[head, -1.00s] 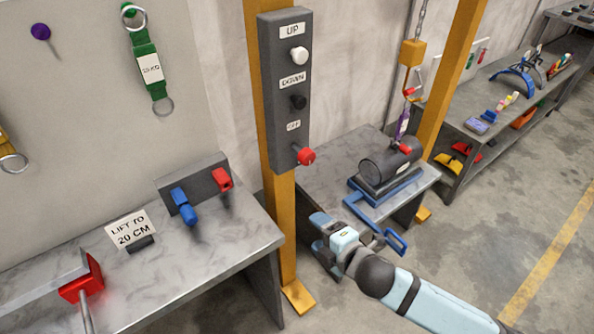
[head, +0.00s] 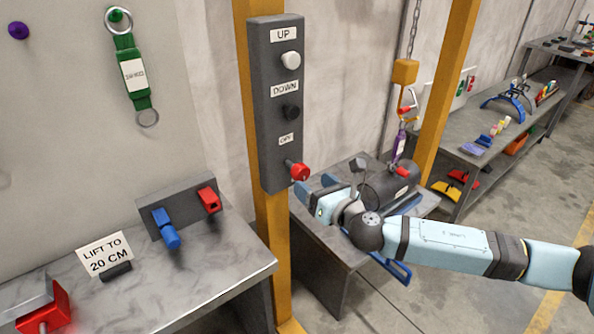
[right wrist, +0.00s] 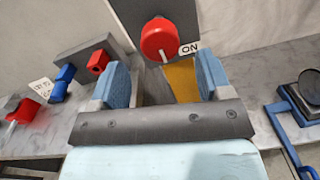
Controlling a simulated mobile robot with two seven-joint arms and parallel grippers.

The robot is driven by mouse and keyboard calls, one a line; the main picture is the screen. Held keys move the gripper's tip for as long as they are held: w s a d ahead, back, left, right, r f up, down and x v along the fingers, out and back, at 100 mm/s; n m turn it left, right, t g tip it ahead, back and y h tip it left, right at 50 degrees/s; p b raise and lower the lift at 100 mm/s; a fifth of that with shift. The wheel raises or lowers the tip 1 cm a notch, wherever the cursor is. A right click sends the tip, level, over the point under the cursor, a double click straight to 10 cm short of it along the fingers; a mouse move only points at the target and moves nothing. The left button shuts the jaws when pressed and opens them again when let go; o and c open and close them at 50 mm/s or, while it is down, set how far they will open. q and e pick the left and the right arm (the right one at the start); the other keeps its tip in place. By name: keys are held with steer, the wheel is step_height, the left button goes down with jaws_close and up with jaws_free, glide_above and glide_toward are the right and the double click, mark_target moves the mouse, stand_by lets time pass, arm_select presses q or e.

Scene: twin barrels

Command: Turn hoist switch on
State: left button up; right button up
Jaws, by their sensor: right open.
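The hoist control box (head: 272,110) is a dark grey panel on a yellow post, labelled UP, DOWN and OFF. Its red rotary switch (head: 298,171) sticks out at the bottom, beside the OFF label. In the right wrist view the red knob (right wrist: 159,39) has a white mark near its lower edge, and an ON label (right wrist: 189,48) sits to its right. My right gripper (head: 316,189) is open and empty, just below and right of the knob. In the right wrist view its blue fingers (right wrist: 162,82) stand apart, with the knob beyond them. My left gripper is out of view.
A white button (head: 290,60) and a black button (head: 290,112) sit above the switch. A bench (head: 190,270) with a blue and a red handle stands left. A dark cylinder (head: 385,190) on another bench is behind my right arm.

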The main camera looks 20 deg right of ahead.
mark_target(304, 176)
steer(key=x, duration=0.7)
steer(key=c, duration=0.9)
